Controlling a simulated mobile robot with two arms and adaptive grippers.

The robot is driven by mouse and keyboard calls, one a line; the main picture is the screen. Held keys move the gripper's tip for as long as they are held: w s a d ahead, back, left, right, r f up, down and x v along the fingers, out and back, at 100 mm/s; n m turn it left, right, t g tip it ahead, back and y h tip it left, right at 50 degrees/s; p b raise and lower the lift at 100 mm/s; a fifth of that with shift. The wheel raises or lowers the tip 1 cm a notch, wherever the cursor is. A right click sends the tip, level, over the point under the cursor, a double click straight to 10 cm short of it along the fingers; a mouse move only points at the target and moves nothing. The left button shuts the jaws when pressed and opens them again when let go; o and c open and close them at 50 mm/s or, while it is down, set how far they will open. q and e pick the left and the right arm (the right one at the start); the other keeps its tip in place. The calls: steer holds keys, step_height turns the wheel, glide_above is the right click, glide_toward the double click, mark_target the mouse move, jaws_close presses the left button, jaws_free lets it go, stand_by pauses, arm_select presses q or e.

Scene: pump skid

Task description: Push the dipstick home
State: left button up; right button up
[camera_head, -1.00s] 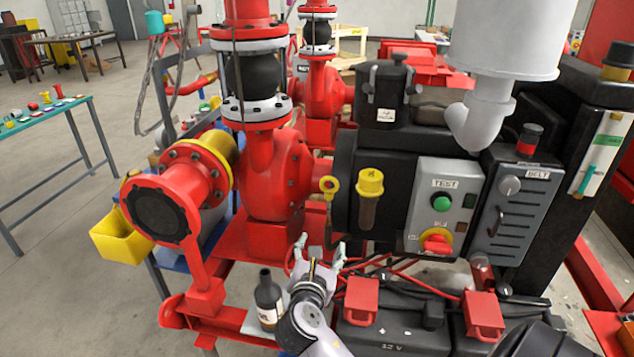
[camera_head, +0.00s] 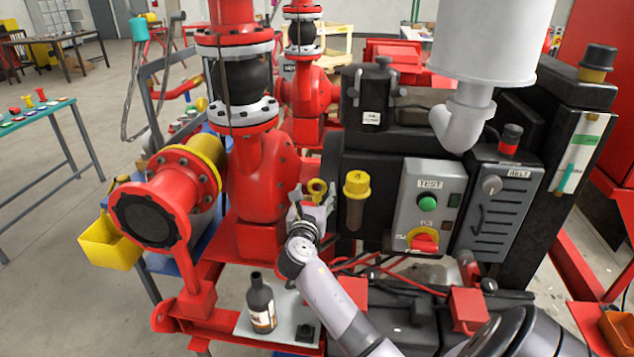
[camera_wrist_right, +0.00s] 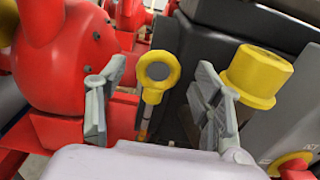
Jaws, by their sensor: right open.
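The dipstick (camera_head: 317,187) has a yellow ring handle and stands at the engine's left side, left of the yellow filler cap (camera_head: 356,184). In the right wrist view the dipstick's ring (camera_wrist_right: 158,70) shows between the two fingers, with its stem running down below it. My right gripper (camera_head: 312,208) is open just in front of and below the ring; its fingers (camera_wrist_right: 160,105) stand apart on either side, and I see no contact. The lower end of the stem is hidden. My left gripper is not in view.
The filler cap (camera_wrist_right: 252,76) is close to the right-hand finger. The red pump (camera_head: 262,180) stands close on the left. A control box with a green TEST button (camera_head: 427,203) is to the right. A dark bottle (camera_head: 261,303) stands on a plate below.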

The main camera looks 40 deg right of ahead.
mark_target(317, 191)
steer(key=shift+x, duration=2.1)
steer(key=shift+c, duration=0.2)
jaws_close()
